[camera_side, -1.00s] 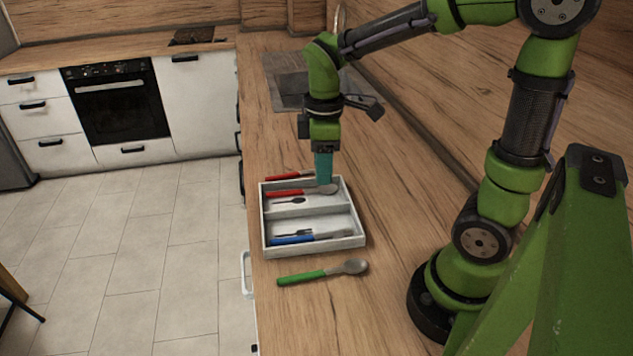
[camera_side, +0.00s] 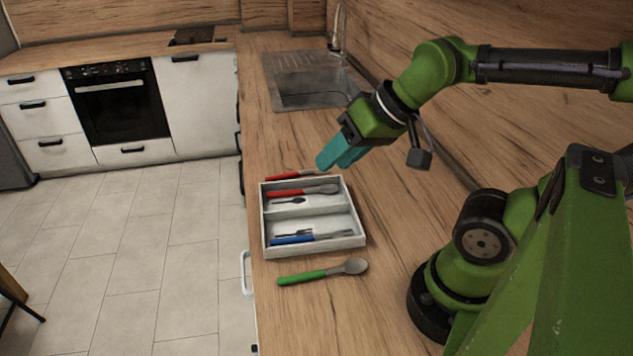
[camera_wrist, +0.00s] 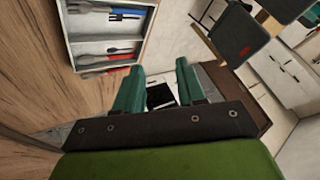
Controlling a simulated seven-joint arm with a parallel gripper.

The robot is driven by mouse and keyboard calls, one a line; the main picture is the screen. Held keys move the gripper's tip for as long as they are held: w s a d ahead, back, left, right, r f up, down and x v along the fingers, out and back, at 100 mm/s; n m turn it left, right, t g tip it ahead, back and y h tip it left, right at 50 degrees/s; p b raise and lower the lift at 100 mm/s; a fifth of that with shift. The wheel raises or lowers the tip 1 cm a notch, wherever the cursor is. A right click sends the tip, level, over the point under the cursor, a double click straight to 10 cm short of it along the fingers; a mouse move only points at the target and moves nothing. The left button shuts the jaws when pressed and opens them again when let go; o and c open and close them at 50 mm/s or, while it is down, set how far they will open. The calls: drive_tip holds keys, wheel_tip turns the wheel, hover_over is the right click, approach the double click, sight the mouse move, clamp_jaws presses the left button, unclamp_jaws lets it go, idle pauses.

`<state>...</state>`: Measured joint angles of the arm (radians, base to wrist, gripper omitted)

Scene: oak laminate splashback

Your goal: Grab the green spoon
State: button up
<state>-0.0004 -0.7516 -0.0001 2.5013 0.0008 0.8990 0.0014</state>
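The green spoon (camera_side: 322,272) lies on the counter in front of the cutlery tray. Its green handle points left and its grey bowl points right. I cannot make it out in the wrist view. My gripper (camera_side: 336,160) is in the air above the far right corner of the tray, tilted, away from the spoon. In the wrist view its two teal fingers (camera_wrist: 160,80) stand apart with nothing between them.
The white two-compartment tray (camera_side: 357,225) holds a red-handled spoon (camera_side: 302,191), a blue-handled piece (camera_side: 293,239) and small dark cutlery. A red-handled piece (camera_side: 290,176) lies behind it. A sink (camera_side: 310,90) is farther back. The counter right of the tray is clear.

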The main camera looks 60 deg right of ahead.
drive_tip(key=shift+o, duration=0.2)
drive_tip(key=shift+o, duration=0.5)
drive_tip(key=shift+f, duration=0.1)
drive_tip(key=n+g+h, duration=0.2)
drive_tip(key=n+g, duration=0.5)
drive_tip(key=n, duration=0.6)
hover_over(315, 273)
drive_tip(key=f, duration=1.8)
drive_tip(key=shift+w+d+f, duration=0.2)
drive_tip(key=shift+f, duration=0.2)
drive_tip(key=shift+s+a+f, duration=0.1)
drive_tip(key=shift+f, duration=1.25)
drive_tip(key=shift+s+a+f, duration=0.1)
drive_tip(key=shift+f, duration=1.2)
clamp_jaws()
